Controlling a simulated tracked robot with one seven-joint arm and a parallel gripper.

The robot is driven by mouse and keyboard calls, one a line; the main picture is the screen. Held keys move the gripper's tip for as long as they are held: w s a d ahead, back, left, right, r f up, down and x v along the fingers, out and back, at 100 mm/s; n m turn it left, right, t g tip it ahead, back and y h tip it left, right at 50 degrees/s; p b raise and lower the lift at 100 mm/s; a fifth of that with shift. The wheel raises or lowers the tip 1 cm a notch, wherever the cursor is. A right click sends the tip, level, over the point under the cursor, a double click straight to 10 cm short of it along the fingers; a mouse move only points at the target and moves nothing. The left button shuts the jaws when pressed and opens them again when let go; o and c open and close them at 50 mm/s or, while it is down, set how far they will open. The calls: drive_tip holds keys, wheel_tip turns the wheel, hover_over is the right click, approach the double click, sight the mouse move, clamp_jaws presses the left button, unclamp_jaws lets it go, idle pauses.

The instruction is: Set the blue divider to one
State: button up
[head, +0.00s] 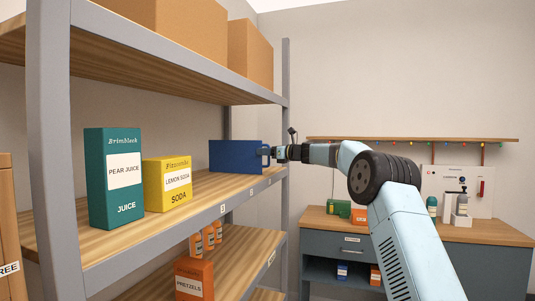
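The blue divider (234,156) is an upright blue panel on the middle wooden shelf (210,188), toward its far end. My gripper (266,153) reaches in from the right and is at the divider's right edge. Its fingertips are small here and overlap the blue edge, so I cannot tell whether they are closed on it. Small number labels run along the shelf's front edge; one (222,209) looks like a 3, and another (251,192) farther right looks like a 2.
A teal pear juice box (113,205) and a yellow lemon soda box (167,190) stand left of the divider. A grey post (285,130) rises near my gripper. Cardboard boxes (250,55) sit above, pretzel boxes (194,280) below. A workbench (400,232) stands behind right.

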drive_tip(key=v, duration=1.3)
drive_tip(key=shift+s+d, duration=0.2)
drive_tip(key=shift+d, duration=0.1)
drive_tip(key=shift+f, duration=0.1)
drive_tip(key=s+a+f+n+g+h, duration=0.2)
drive_tip(key=s+n+h, duration=0.3)
drive_tip(key=s, duration=0.8)
drive_tip(key=s+a+f+n+g+h, duration=0.15)
drive_tip(key=s+n, duration=0.45)
drive_tip(key=s, duration=0.7)
drive_tip(key=s+d+f+n+h, duration=0.3)
drive_tip(key=s+d+f+n, duration=0.1)
drive_tip(key=s, duration=0.7)
drive_tip(key=s+d+f+n+h, duration=0.3)
drive_tip(key=s+d+f+n, duration=0.1)
drive_tip(key=s, duration=0.8)
drive_tip(key=s+d+f+n+h, duration=0.3)
drive_tip(key=s+d+f+n, duration=0.2)
drive_tip(key=s, duration=0.6)
wheel_tip(320, 180, down, 2)
drive_tip(key=shift+s+d+f, duration=0.1)
drive_tip(key=shift+s+d, duration=0.25)
drive_tip(key=shift+d, duration=0.35)
